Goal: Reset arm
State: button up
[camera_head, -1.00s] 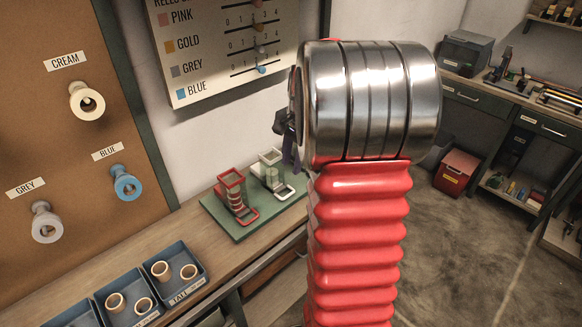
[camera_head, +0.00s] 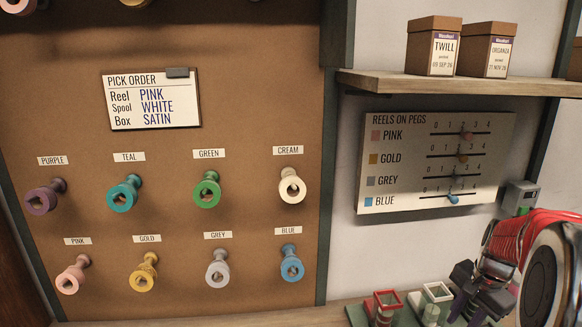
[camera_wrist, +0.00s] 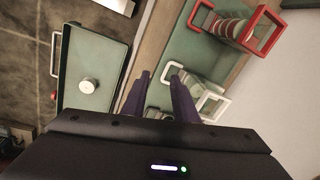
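My gripper (camera_head: 478,290) is at the lower right of the head view, at the end of my red arm, close to the red holder (camera_head: 384,305) and the white holder (camera_head: 436,298). In the wrist view my gripper (camera_wrist: 159,80) shows two dark purple fingers spread apart with nothing between them. The red holder (camera_wrist: 262,32) holds a stack of red and pale pieces. The white holder (camera_wrist: 211,105) is beside the right finger; I cannot tell whether they touch. Both holders are on a green mat (camera_wrist: 193,55).
A pegboard (camera_head: 250,110) with several coloured reels and a pick order card (camera_head: 152,99) fills the left. A reel-count board (camera_head: 436,160) hangs below a shelf (camera_head: 460,84) with boxes. In the wrist view a dark green tray (camera_wrist: 105,50) with a white knob-like piece lies left.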

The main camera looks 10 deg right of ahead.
jog(key=s+a+r+n+t, duration=0.1)
jog(key=s+a+r+n, duration=0.2)
jog(key=a, duration=0.7)
jog(key=s+a+r+n+t, duration=0.1)
jog(key=s+a+r+n, duration=0.3)
jog(key=a, duration=0.6)
jog(key=s+a+r+n+t, duration=0.2)
jog(key=s+a+r+n, duration=0.1)
jog(key=s+a+n, duration=0.4)
jog(key=s+a, duration=0.1)
jog(key=a, duration=0.2)
jog(key=shift+r+n, duration=0.3)
jog(key=shift+r, duration=0.05)
